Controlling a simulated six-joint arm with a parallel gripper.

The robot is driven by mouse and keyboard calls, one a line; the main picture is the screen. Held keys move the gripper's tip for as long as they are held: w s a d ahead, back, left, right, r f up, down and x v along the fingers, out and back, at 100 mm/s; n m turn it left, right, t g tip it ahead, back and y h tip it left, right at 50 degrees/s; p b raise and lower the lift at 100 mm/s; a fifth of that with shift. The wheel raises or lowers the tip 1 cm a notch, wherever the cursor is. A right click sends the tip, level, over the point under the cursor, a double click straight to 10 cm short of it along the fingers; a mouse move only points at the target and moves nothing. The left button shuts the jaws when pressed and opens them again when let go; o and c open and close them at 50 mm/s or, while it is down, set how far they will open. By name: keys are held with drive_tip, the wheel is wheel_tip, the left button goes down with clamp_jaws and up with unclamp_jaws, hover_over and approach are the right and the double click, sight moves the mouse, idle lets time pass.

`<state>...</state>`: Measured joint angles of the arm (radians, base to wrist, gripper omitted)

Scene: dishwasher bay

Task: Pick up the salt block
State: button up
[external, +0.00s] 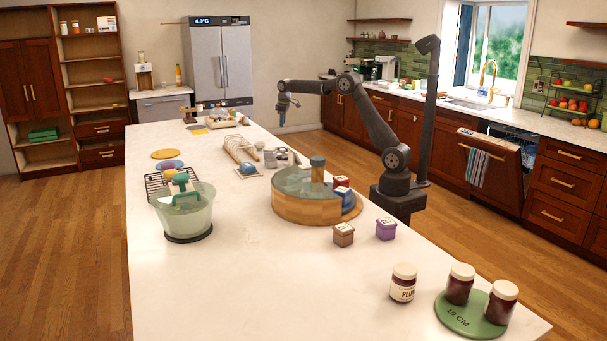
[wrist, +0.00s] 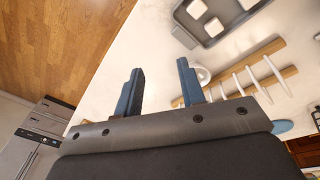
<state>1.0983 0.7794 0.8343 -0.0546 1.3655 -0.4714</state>
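My gripper (external: 284,104) hangs above the far part of the white island in the external view, with nothing visible in it. In the wrist view its two blue-grey fingers (wrist: 159,85) stand well apart with empty space between them. I cannot tell for sure which thing is the salt block. White block-like pieces (wrist: 213,27) lie on a grey tray (wrist: 237,18) at the top right of the wrist view, away from the fingers.
A wooden rack with pale rods (external: 240,148) lies on the island (external: 240,270). A round wooden stand (external: 300,213), a green-handled bowl (external: 185,208), small lidded boxes (external: 343,235) and jars (external: 403,282) are nearer. The front left of the island is clear.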

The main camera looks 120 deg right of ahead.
drive_tip(key=w+a+r+n+y, duration=0.1)
drive_tip(key=a+r+n+y, duration=0.15)
drive_tip(key=a+n, duration=0.7)
drive_tip(key=shift+m+h, duration=0.25)
drive_tip(key=shift+m, duration=0.4)
drive_tip(key=f, duration=0.3)
drive_tip(key=a+f, duration=0.1)
drive_tip(key=f, duration=0.3)
drive_tip(key=a+f, duration=0.1)
drive_tip(key=f, duration=0.3)
drive_tip(key=shift+w+a, duration=0.1)
drive_tip(key=shift+w, duration=0.05)
drive_tip(key=shift+w+f, duration=0.15)
drive_tip(key=shift+f, duration=1.2)
drive_tip(key=shift+w+f, duration=0.15)
drive_tip(key=shift+f, duration=1.2)
drive_tip(key=c, duration=0.7)
